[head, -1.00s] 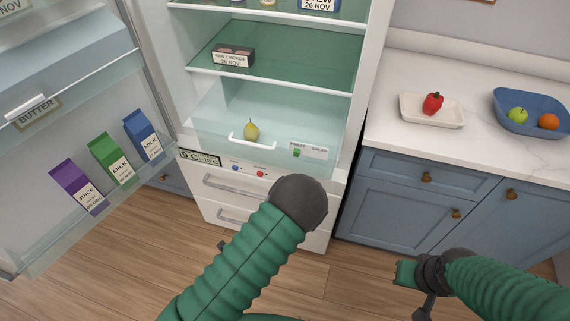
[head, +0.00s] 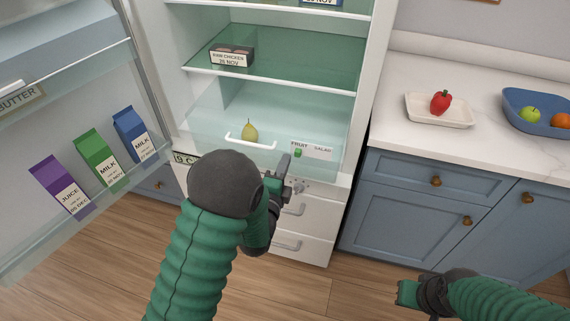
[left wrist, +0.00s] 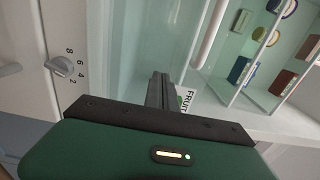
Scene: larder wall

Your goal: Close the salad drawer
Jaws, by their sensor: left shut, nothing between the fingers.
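The salad drawer (head: 215,128) is the clear bin at the bottom of the open fridge. It appears pulled out a little, with a yellow-green pear (head: 250,131) inside. Its white bar handle (head: 250,143) also shows in the left wrist view (left wrist: 209,36). A fruit/salad label (head: 312,150) is on its front. My left gripper (head: 283,168) is shut and empty, just in front of the drawer's lower right part beside the label; contact cannot be told. Its fingers show in the left wrist view (left wrist: 160,90). My right gripper (head: 408,293) is low at the right, away from the fridge, its jaws unclear.
The open fridge door (head: 90,215) stands at the left with cartons (head: 97,158). A pack of raw chicken (head: 232,56) is on the shelf above. A counter (head: 430,60) at the right holds a tray (head: 440,122) with a red pepper (head: 441,102) and a blue fruit bowl (head: 535,125).

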